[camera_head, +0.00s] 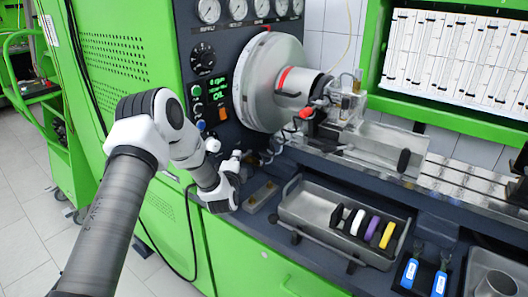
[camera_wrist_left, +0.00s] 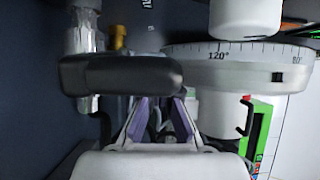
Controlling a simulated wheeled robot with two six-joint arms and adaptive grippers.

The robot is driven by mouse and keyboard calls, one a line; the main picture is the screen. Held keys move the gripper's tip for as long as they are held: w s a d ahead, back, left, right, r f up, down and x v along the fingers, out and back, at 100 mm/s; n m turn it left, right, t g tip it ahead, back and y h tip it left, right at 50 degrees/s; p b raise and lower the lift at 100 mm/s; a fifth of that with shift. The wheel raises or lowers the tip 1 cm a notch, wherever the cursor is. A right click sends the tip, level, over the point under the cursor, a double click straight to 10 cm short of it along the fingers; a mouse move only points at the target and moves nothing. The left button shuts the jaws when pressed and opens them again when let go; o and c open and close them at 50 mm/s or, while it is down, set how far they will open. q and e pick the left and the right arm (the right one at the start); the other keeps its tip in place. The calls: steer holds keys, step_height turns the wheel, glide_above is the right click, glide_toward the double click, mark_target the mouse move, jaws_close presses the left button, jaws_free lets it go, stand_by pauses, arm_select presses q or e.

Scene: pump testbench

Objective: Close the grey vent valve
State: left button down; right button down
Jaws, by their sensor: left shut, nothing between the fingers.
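My left gripper (camera_head: 238,165) is at the front of the bench, below and left of the big silver disc. In the left wrist view my left gripper (camera_wrist_left: 160,104) is shut and empty, its fingertips partly covered. A dark grey, rounded lever handle (camera_wrist_left: 120,75), which looks like the vent valve's, lies crosswise just before the fingertips. It covers part of the pipework behind it. A metal pipe (camera_wrist_left: 82,40) and a brass fitting (camera_wrist_left: 118,37) are beside it. I cannot tell whether the fingers touch the handle. In the head view the valve is not clearly visible.
The silver disc (camera_head: 262,85) stands close above the gripper; its degree scale (camera_wrist_left: 235,53) shows in the wrist view. A metal tray (camera_head: 310,209) holding several coloured pieces is to the right. Blue-handled tools (camera_head: 409,272) lie at the front right. A black cable hangs beside my arm.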

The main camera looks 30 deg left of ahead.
arm_select(q)
steer(key=shift+a+r, duration=0.35)
steer(key=shift+a, duration=0.15)
steer(key=shift+s, duration=0.15)
steer(key=shift+s+d+f, duration=0.15)
steer(key=shift+s, duration=0.1)
steer(key=v, duration=1.1)
steer(key=shift+d+f, duration=0.2)
steer(key=shift+d, duration=0.05)
steer(key=shift+s, duration=0.15)
